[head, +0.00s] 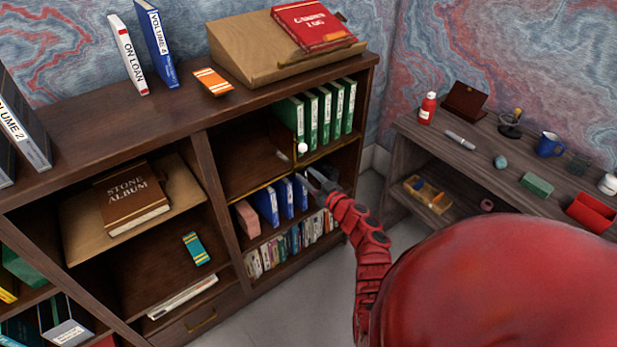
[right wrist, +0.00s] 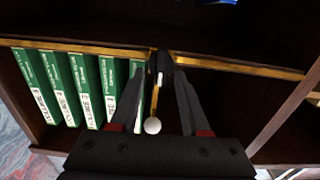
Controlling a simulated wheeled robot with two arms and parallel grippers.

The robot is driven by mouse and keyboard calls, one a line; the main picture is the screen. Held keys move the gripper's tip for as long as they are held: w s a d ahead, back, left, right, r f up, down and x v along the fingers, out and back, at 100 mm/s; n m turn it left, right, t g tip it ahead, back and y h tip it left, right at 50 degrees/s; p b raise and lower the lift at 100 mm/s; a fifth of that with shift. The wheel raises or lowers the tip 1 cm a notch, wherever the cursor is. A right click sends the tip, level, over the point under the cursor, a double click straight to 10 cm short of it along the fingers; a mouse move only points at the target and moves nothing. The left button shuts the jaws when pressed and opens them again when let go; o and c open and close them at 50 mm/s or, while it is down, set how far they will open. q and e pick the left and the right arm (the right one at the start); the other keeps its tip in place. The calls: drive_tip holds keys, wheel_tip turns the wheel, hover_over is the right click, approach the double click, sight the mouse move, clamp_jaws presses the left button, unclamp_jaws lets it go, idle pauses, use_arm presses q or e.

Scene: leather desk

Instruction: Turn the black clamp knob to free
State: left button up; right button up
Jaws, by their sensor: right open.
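The black clamp knob (right wrist: 163,62) sits on the brass rail (right wrist: 95,46) along the front edge of a shelf, in the right wrist view. A thin brass rod with a white ball (right wrist: 152,125) extends from this clamp; the ball also shows in the head view (head: 302,148). My right gripper (right wrist: 160,75) is open, with one finger on each side of the knob. I cannot tell whether either finger touches it. In the head view my right gripper (head: 318,181) is at the rail, and the knob cannot be made out there. My left gripper is out of view.
Green books (head: 324,115) stand on the shelf beside the rod. Blue binders (head: 282,198) stand on the shelf below. A wooden divider (head: 222,195) bounds the bay on the left. A side desk (head: 470,165) with small objects stands at the right.

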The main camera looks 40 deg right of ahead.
clamp_jaws()
drive_tip(key=shift+a+n, duration=0.1)
drive_tip(key=shift+n, duration=0.2)
drive_tip(key=n, duration=0.1)
drive_tip(key=n+b, duration=0.1)
drive_tip(key=shift+a+f+n, duration=0.15)
drive_tip(key=shift+a+n, duration=0.05)
drive_tip(key=shift+n, duration=0.2)
drive_tip(key=shift+a+f+n+b, duration=0.1)
drive_tip(key=shift+f+n+b, duration=0.05)
drive_tip(key=shift+n+b, duration=1.9)
drive_tip(key=shift+a+f+n+b, duration=0.15)
drive_tip(key=shift+n+b, duration=1.45)
drive_tip(key=shift+n, duration=0.8)
drive_tip(key=shift+a+f+n+b, duration=0.1)
drive_tip(key=shift+f+n+b, duration=0.05)
drive_tip(key=shift+n+b, duration=1.9)
drive_tip(key=shift+n, duration=0.3)
